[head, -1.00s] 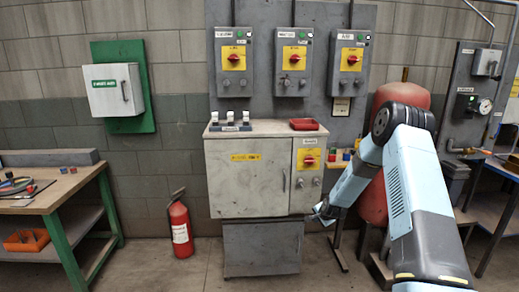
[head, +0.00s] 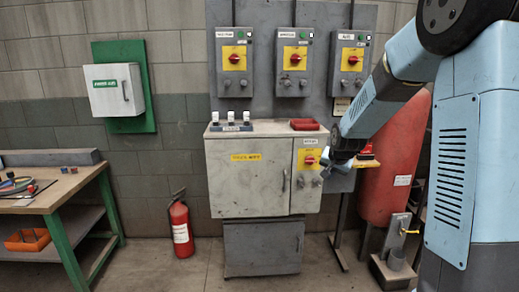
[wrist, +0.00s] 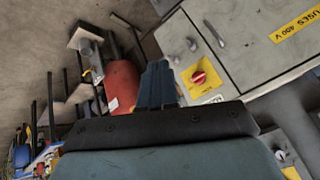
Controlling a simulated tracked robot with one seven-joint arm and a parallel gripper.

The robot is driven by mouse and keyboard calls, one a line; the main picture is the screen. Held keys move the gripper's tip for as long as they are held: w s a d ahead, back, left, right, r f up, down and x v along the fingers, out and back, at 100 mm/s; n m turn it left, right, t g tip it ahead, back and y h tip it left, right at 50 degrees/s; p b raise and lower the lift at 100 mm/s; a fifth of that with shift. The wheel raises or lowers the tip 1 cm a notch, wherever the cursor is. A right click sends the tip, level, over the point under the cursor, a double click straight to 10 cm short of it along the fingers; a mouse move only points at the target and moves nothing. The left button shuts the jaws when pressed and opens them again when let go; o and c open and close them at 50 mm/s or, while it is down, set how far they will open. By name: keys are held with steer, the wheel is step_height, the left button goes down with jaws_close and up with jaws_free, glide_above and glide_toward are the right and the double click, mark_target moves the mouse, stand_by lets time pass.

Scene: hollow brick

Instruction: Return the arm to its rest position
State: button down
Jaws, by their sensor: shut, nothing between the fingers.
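My arm is raised on the right of the head view, its blue links bent at a high elbow. My gripper (head: 332,172) is at the end of the forearm, in front of the right edge of the grey cabinet (head: 245,185), just below the red rotary switch (head: 310,160) on its yellow plate. In the wrist view my gripper's fingers (wrist: 157,85) show close together, with nothing between them. The switch (wrist: 198,77) and the cabinet door show tilted beyond the fingers. I cannot tell whether the gripper touches the cabinet.
A red tank (head: 395,165) stands behind my arm. A red fire extinguisher (head: 181,228) stands left of the cabinet. A red tray (head: 305,125) and a fuse strip (head: 231,127) lie on the cabinet top. A green-legged workbench (head: 55,195) is at the left.

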steer(key=s+a+r+n, duration=0.1)
steer(key=s+r+n, duration=0.1)
steer(key=s+r, duration=0.6)
steer(key=s+r+n, duration=0.1)
steer(key=s+r, duration=0.3)
steer(key=s, duration=0.7)
steer(key=s+r+n+g, duration=0.1)
steer(key=s+n, duration=0.1)
steer(key=s, duration=1.7)
steer(key=shift+r+n, duration=0.2)
steer(key=shift+n, duration=0.1)
